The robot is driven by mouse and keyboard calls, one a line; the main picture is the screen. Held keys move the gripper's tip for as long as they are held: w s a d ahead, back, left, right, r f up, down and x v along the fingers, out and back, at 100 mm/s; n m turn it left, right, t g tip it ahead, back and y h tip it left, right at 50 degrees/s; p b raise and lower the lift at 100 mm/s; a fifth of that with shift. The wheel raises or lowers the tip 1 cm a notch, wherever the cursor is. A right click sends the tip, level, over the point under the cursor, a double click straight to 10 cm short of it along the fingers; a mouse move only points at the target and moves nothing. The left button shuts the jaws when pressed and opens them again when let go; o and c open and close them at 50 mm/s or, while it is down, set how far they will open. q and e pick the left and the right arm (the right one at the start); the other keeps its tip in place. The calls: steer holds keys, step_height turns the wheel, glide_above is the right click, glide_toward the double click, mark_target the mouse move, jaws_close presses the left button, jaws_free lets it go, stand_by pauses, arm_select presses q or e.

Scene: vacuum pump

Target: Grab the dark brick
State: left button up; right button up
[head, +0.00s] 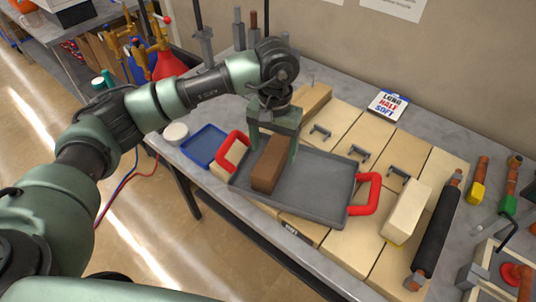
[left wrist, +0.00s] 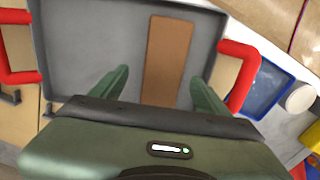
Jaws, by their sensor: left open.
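The dark brick (head: 269,164) is a brown block lying in the grey tray (head: 318,190) with red handles, toward the tray's left side. My left gripper (head: 272,146) is above the brick's far end, pointing down, with its green fingers apart on either side of it. In the left wrist view the brick (left wrist: 166,62) lies between the open fingers of the left gripper (left wrist: 160,90), nearer the right finger. The near end of the brick there is hidden behind the gripper body. I cannot tell whether either finger touches the brick. My right gripper is not in view.
The tray rests on pale wooden boxes with dark handles (head: 359,153). A pale block (head: 405,212) and a black roller (head: 437,235) lie to the right. A blue tray (head: 204,145) and a white round lid (head: 176,132) are at the left.

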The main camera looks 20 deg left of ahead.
mark_target(272, 155)
arm_select(q)
steer(key=f+p, duration=0.2)
steer(key=f, duration=0.1)
steer(key=f+p, duration=0.1)
steer(key=f, duration=0.1)
steer(key=shift+a+f, duration=0.2)
steer(key=shift+a, duration=0.05)
steer(key=shift+f, duration=0.5)
steer(key=shift+d, duration=0.1)
steer(key=c, duration=0.5)
jaws_close()
steer(key=shift+w, duration=0.15)
